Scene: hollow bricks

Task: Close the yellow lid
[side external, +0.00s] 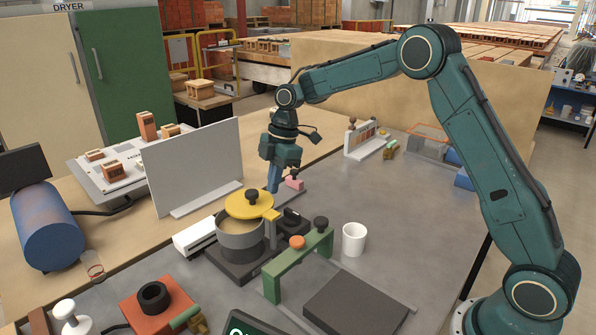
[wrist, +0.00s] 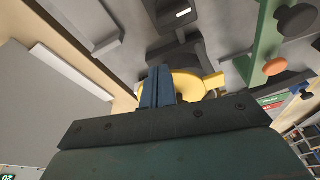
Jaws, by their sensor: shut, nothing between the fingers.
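The yellow lid (side external: 238,208) has a dark knob on top and a yellow tab at its right side. It sits above the grey pot (side external: 240,240), and a beige inside shows below the lid's front edge, so the lid looks raised or tilted. My gripper (side external: 273,187) is shut and empty, pointing down just behind and right of the lid. In the wrist view, my blue fingers (wrist: 157,88) are together and cover part of the lid (wrist: 186,86), with its tab to the right. I cannot tell whether the fingertips touch the lid.
The pot stands on a dark base. A green bridge-shaped frame (side external: 300,262) with an orange knob stands in front right, a white mug (side external: 354,239) beyond it. A grey upright panel (side external: 195,165) stands left behind the pot. A pink block (side external: 294,183) lies close to my gripper.

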